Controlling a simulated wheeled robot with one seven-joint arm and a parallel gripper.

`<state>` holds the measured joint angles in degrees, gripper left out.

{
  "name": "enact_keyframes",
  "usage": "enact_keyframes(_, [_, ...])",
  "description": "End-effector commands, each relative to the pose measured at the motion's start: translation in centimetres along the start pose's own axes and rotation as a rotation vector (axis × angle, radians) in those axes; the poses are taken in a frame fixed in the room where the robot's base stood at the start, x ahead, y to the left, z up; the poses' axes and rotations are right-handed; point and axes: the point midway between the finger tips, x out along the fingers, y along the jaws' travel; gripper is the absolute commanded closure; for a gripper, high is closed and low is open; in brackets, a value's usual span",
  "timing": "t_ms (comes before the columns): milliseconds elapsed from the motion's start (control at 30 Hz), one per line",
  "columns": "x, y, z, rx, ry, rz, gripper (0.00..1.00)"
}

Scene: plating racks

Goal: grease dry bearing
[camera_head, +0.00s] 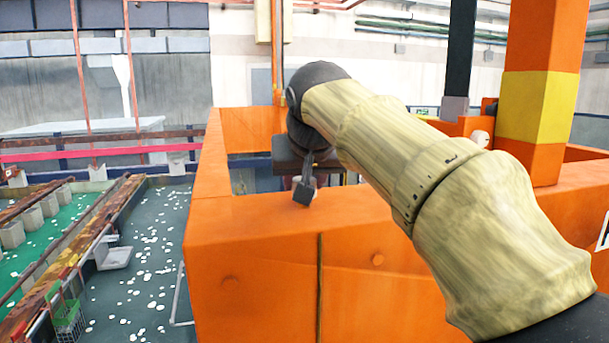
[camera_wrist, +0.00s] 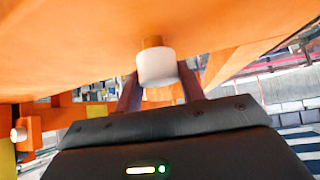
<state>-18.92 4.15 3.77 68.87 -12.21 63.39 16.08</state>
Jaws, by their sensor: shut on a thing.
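My gripper (camera_head: 304,190) is at the inner side of the orange frame (camera_head: 260,250), partly behind its near top edge in the head view. In the wrist view, my gripper (camera_wrist: 160,80) has its two dark fingers on either side of a short white cylinder (camera_wrist: 157,66) and is shut on it. The cylinder has an orange stub behind it, against the orange surface; I cannot tell whether they are joined. Only a small pale part of it shows in the head view. A similar white knob (camera_head: 481,138) sits on the far right of the frame. I cannot tell which is the dry bearing.
An orange post with a yellow band (camera_head: 535,105) stands at the right. To the left lie a dark tank surface (camera_head: 150,250) with white flecks and a green one (camera_head: 45,235), split by a rusty beam (camera_head: 85,235). A green wire basket (camera_head: 69,320) is at lower left.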

Motion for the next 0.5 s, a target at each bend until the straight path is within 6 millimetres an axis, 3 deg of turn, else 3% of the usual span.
enact_keyframes(500, [-0.05,-0.25,-0.21,0.333,-0.002,0.336,0.83])
